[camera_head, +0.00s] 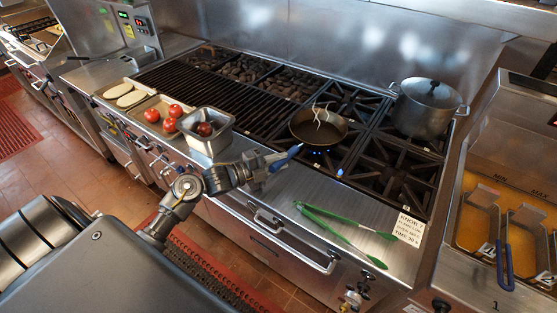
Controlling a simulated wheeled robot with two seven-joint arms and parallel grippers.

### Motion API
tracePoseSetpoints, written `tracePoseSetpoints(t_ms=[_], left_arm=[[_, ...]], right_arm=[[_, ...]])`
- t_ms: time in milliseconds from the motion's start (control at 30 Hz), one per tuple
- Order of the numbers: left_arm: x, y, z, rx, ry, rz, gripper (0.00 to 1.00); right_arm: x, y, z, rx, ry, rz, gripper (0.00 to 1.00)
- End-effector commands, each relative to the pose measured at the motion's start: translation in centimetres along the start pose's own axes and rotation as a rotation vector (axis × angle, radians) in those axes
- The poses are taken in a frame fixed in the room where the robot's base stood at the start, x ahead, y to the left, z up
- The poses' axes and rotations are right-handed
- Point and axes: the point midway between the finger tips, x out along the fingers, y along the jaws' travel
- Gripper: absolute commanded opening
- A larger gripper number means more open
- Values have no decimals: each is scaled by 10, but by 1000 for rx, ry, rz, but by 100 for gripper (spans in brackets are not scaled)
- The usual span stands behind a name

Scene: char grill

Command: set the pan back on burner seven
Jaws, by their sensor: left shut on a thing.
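A dark round pan (318,132) sits over a burner in the middle of the range, with a small blue flame showing at its front edge. Its blue handle (291,152) points toward the front left. A pale, thin, curled thing shows in the pan; I cannot tell what it is. My left gripper (275,161) is shut on the handle, near its end, above the range's front ledge. Whether the pan touches the grate is hard to tell. My right gripper is not in view.
A lidded steel pot (424,110) stands behind right. Green tongs (340,232) and a printed card (409,229) lie on the front ledge. A steel container (207,140) and tomatoes (169,125) are left. Fryer baskets (480,225) are far right. The front right grates are bare.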

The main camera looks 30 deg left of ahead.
Motion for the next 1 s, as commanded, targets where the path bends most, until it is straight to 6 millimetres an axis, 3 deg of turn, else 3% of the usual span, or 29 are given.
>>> tracePoseSetpoints(t_ms=[233,267,433,767,1000], left_arm=[[0,0,1,5,1,-8,0],[0,3,1,0,0,0,24],[0,2,1,0,0,0,44],[0,-2,0,0,0,-1,44],[-39,4,1,3,-2,3,44]], right_arm=[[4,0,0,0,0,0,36],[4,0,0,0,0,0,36],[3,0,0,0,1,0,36],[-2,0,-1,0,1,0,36],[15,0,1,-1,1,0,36]])
